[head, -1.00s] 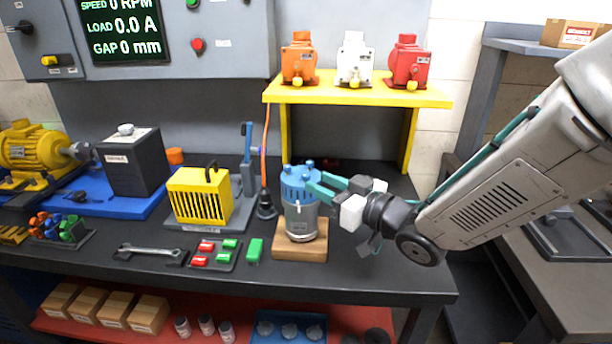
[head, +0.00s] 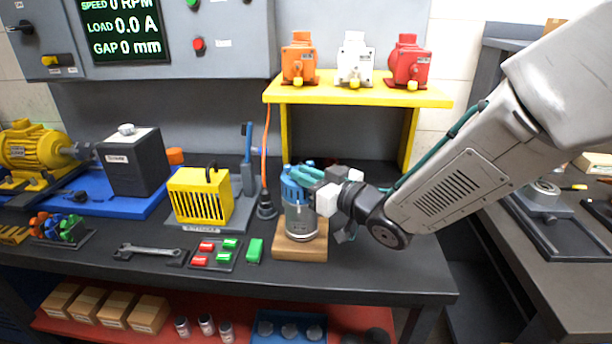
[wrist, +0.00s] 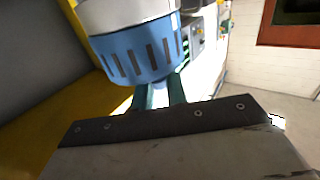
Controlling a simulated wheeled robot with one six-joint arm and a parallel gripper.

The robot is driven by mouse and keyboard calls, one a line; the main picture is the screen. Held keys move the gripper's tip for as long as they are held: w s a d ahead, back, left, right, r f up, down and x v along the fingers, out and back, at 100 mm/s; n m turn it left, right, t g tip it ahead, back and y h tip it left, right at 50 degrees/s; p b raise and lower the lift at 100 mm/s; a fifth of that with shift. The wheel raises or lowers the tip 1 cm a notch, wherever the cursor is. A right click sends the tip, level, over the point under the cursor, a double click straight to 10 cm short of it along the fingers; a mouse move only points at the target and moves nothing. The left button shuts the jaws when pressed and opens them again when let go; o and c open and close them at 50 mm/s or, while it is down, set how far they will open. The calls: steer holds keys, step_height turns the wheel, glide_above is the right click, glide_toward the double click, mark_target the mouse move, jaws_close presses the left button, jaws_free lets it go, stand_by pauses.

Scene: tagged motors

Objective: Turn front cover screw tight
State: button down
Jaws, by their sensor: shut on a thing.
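A silver motor (head: 300,218) with a slotted blue front cover (head: 292,190) stands upright on a wooden block (head: 288,248) on the bench. The blue cover shows large and upside down in the wrist view (wrist: 138,55). My gripper (head: 305,172) has its teal fingers at the top right of the cover. The fingers are shut on a front cover screw there, and they hide the screw. In the wrist view the fingers (wrist: 160,93) are close together beside the cover, and their tips are hidden behind it.
A yellow shelf (head: 340,95) with orange, white and red motors stands behind. Left of the block are a black-and-orange hanging tool (head: 266,205), a yellow slotted box (head: 203,200), red and green blocks, and a wrench (head: 150,251).

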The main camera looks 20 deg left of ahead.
steer(key=shift+m+t, duration=0.3)
steer(key=shift+t, duration=0.1)
steer(key=m+t+h, duration=0.2)
steer(key=t, duration=0.1)
steer(key=shift+s+a+m+t+h, duration=0.1)
steer(key=shift+s+m+t+h, duration=0.05)
steer(key=shift+m+t+h, duration=0.2)
steer(key=m+t+h, duration=0.2)
steer(key=h, duration=0.1)
steer(key=m+t+h, duration=0.2)
steer(key=m+h, duration=0.1)
steer(key=h, duration=0.1)
steer(key=shift+m+t, duration=0.25)
steer(key=shift+t, duration=0.1)
steer(key=m+t+h, duration=0.1)
steer(key=m+h, duration=0.3)
steer(key=h, duration=0.2)
steer(key=shift+h, duration=0.35)
steer(key=shift+r+m+h, duration=0.1)
steer(key=shift+m+h, duration=1.3)
steer(key=shift+h, duration=0.5)
steer(key=shift+w+r+h, duration=0.1)
steer(key=shift+w+h, duration=0.1)
steer(key=shift+h, duration=0.1)
steer(key=c, duration=1.5)
jaws_free()
steer(key=shift+o, duration=0.2)
steer(key=shift+s, duration=0.15)
